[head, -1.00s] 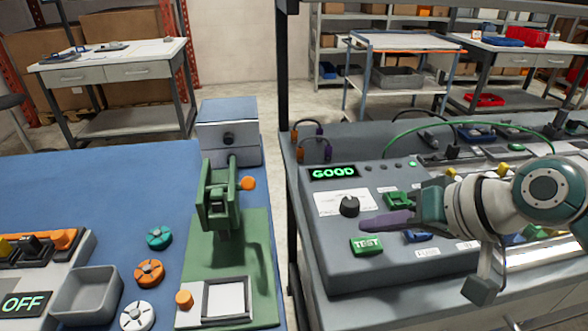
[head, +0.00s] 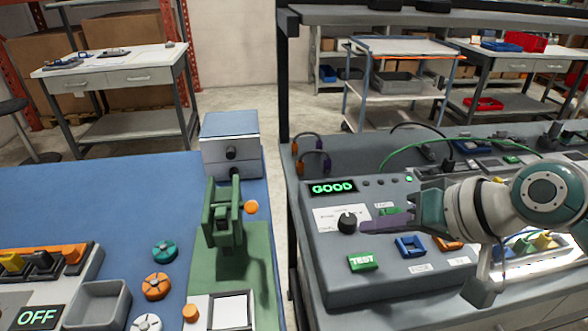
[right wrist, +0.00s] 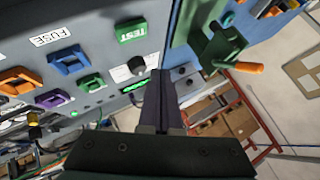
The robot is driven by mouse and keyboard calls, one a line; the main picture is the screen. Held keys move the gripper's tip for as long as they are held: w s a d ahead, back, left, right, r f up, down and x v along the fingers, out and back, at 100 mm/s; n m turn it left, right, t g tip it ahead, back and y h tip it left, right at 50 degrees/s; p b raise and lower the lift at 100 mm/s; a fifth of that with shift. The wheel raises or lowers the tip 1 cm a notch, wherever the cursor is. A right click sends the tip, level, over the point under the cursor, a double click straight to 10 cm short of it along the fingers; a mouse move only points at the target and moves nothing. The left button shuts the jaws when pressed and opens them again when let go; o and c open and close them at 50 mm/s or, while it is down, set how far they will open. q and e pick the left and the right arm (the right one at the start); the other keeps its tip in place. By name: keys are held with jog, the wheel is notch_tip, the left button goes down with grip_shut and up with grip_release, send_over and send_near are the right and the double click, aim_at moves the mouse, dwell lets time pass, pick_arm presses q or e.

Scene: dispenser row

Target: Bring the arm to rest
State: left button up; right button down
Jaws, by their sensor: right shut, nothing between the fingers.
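My right gripper (head: 372,226) is in the head view at the right, with its arm coming in from the right edge. It is shut and empty, and its fingers point left over the grey test panel (head: 385,285), near the black knob (head: 348,222). In the right wrist view the closed fingers (right wrist: 160,100) point up the picture, just right of the knob (right wrist: 137,65). I cannot tell how high above the panel they are. My left gripper is in neither view.
The panel has a lit GOOD display (head: 333,188), a green TEST button (head: 363,261) and a blue holder (head: 410,247). A gap separates the benches.

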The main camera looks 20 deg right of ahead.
jog(key=s+a+r+n+g+h, duration=0.2)
jog(key=s+a+n+g, duration=0.1)
jog(key=s, duration=0.7)
jog(key=s+a+r+n+g+h, duration=0.15)
jog(key=s+a+n, duration=0.25)
jog(key=s, duration=0.6)
notch_tip(320, 180, up, 32)
jog(key=p, duration=3.1)
jog(key=shift+w+d+r+p, duration=0.15)
jog(key=shift+d+p, duration=0.15)
jog(key=shift+g, duration=0.25)
